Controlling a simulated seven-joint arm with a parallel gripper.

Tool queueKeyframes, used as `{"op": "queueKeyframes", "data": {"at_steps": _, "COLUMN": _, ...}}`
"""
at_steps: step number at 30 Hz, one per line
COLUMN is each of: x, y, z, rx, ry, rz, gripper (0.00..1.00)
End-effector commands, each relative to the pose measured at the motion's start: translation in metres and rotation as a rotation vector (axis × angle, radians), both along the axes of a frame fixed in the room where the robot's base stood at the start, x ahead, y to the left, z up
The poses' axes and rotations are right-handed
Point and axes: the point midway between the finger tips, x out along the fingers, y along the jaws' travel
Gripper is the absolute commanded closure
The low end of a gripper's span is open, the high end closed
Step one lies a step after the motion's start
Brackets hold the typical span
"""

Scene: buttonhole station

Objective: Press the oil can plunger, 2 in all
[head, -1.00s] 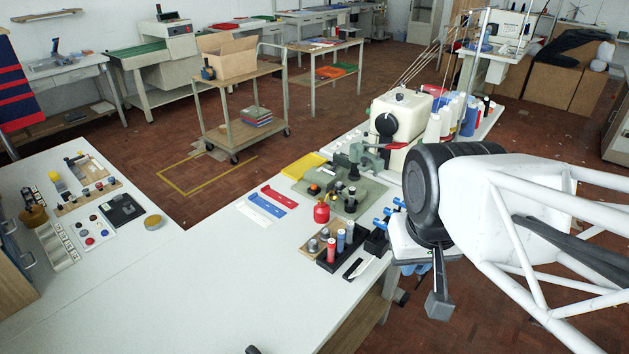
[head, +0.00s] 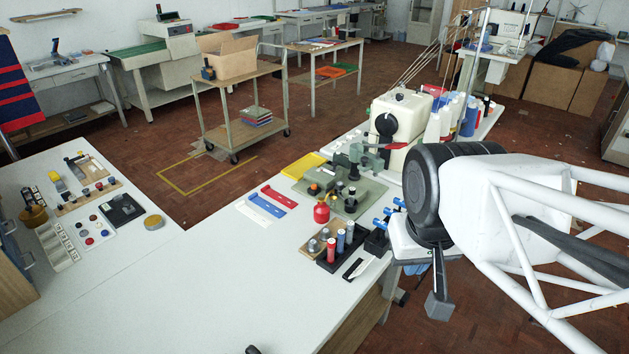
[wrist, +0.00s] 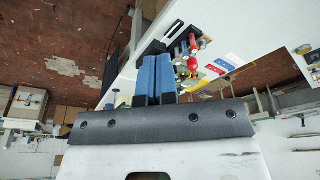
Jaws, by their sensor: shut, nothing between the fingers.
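The oil can is a small red can (head: 321,212) with a narrow top, upright on the white table (head: 230,290) in the head view. It stands in front of the green machine plate and behind the spool tray. Its plunger is too small to make out. My gripper shows in the wrist view as two blue fingers (wrist: 156,66) side by side, shut and empty. In the head view my wrist hides most of the gripper, which is off the table's right edge, to the right of the can and apart from it.
A black tray (head: 327,262) with red and blue spools stands just in front of the can. Blue-ended parts (head: 390,212) stick up between the can and my arm. Red, blue and white strips (head: 266,206) lie to the left.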

Motion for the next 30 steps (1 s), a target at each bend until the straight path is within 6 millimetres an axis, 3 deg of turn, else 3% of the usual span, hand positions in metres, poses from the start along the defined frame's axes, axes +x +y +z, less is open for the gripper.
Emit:
{"op": "queueKeyframes", "data": {"at_steps": 20, "x": 0.004, "y": 0.001, "z": 0.000, "rx": 0.011, "ry": 0.002, "rz": -0.008, "gripper": 1.00}}
{"op": "queueKeyframes", "data": {"at_steps": 30, "x": 0.038, "y": 0.014, "z": 0.002, "rx": 0.108, "ry": 0.017, "rz": -0.080, "gripper": 1.00}}
